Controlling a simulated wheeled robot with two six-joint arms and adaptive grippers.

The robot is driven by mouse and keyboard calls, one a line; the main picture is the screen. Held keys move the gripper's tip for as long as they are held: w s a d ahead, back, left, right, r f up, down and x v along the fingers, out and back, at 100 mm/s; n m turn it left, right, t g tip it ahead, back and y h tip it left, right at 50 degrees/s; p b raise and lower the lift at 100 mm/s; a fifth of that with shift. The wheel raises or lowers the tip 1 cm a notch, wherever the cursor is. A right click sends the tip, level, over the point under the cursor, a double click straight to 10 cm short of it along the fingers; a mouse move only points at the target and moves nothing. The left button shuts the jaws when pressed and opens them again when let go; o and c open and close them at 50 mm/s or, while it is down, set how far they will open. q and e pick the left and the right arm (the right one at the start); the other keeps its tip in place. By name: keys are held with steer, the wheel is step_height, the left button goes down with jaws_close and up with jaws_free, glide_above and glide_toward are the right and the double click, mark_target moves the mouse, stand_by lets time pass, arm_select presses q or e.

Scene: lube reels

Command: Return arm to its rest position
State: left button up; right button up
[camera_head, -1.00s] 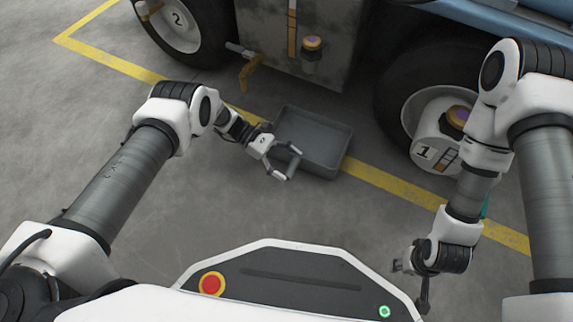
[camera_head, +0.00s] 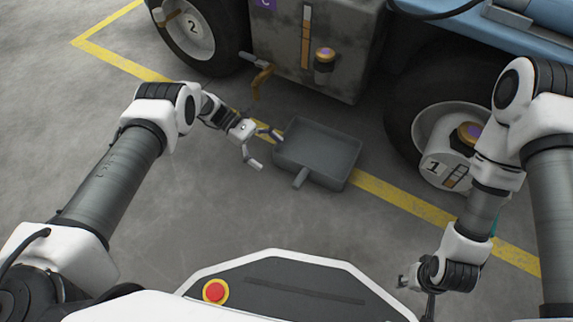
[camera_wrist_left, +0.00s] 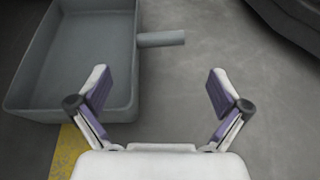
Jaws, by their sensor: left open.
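My left gripper (camera_head: 266,149) is open and empty, just left of a grey tray (camera_head: 343,172) on the floor. The handle in the head view (camera_head: 301,178) points toward me. My right gripper (camera_head: 404,283) is low at the right near my base, small and partly hidden by its own wrist, so its jaws are unclear.
A blue vehicle has wheels marked 2 (camera_head: 195,30) and 1 (camera_head: 445,165) behind the tray. A dirty grey box with a purple-topped gold cap (camera_head: 325,54) and a brown lever (camera_head: 261,80) hangs between them. A yellow floor line (camera_head: 405,202) runs past. The floor in front is clear.

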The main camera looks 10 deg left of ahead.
arm_select(q)
steer(key=shift+v, duration=1.05)
